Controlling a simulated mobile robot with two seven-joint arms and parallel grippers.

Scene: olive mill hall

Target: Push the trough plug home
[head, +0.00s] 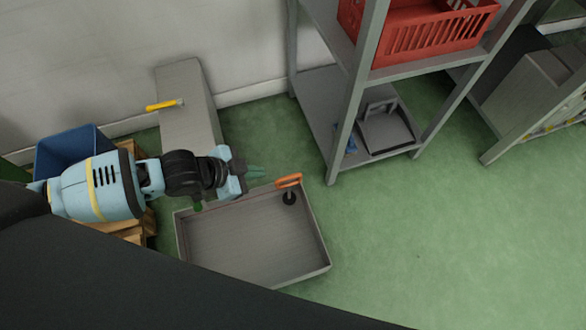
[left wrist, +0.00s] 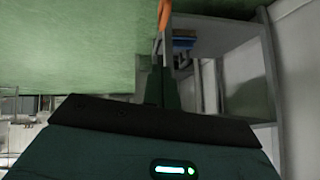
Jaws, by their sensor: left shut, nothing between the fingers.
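The grey trough (head: 250,245) lies on the green floor, open side up. The black plug (head: 289,199) is in its far right corner, with an orange handle (head: 288,181) rising above it. I cannot tell how deep the plug sits. My left gripper (head: 262,173) is shut and empty over the trough's far edge, just left of the orange handle and apart from it. In the left wrist view the shut fingers (left wrist: 161,88) point toward the orange handle (left wrist: 164,13), which is cut off at the top. My right gripper is not in view.
A grey shelf rack (head: 345,120) stands behind the trough, with a red crate (head: 430,38) and a grey dustpan (head: 386,130). A grey box (head: 187,110) with a yellow handle (head: 165,104), a blue bin (head: 75,147) and wooden crates are at left. Floor at right (head: 430,220) is clear.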

